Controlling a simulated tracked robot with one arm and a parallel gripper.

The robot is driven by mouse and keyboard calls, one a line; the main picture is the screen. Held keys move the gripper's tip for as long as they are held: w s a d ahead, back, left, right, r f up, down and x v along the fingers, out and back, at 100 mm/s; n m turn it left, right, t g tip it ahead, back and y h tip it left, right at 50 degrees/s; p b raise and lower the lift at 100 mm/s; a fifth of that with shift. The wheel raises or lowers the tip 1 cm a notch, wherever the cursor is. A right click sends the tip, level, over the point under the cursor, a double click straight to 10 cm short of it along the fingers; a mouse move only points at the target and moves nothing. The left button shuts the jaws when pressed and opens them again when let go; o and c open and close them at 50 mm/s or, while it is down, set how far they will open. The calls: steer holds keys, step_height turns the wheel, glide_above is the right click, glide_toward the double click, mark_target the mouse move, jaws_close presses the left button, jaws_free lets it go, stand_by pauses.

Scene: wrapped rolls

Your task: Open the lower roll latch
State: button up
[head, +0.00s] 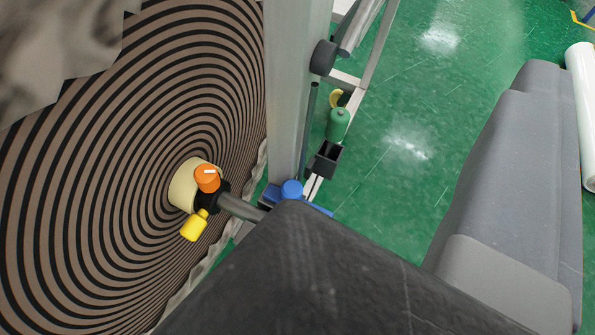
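A large roll with dark and brown rings (90,190) fills the left side, seen end-on, with torn wrapping along its edge. A cream core (183,186) sits at its centre. At the core are an orange knob (207,178) and a yellow handle (194,226) pointing down-left, joined to a dark shaft (240,207). Which of these is the latch is not clear. Large dark and grey parts of mine fill the foreground; my fingertips cannot be made out, and nothing of mine visibly touches the handle.
A grey metal post (293,90) rises right of the roll. Beside it are a green bottle-like object (338,124), a black open box (326,159) and a frame rail. Green floor (430,110) lies clear beyond. A white roll (582,110) lies at the right edge.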

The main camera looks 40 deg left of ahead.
steer(key=s+a+f+n+g+y+b, duration=0.1)
steer(key=s+a+f+n+g+y, duration=0.2)
steer(key=f, duration=1)
steer(key=s+a+f+g+y+b, duration=0.1)
steer(key=a+f+g+y, duration=0.3)
steer(key=f, duration=1)
steer(key=w+a+f+b, duration=0.1)
steer(key=w+a, duration=0.1)
steer(key=w, duration=0.1)
steer(key=w+a+f+t+b, duration=0.1)
steer(key=w+a+f, duration=0.1)
steer(key=w+a, duration=0.1)
steer(key=w+a+f+t+h+b, duration=0.1)
steer(key=w+a+b, duration=0.1)
steer(key=w, duration=0.2)
steer(key=shift+w+a+f, duration=0.15)
steer(key=shift+w+f, duration=0.1)
steer(key=shift+f, duration=0.1)
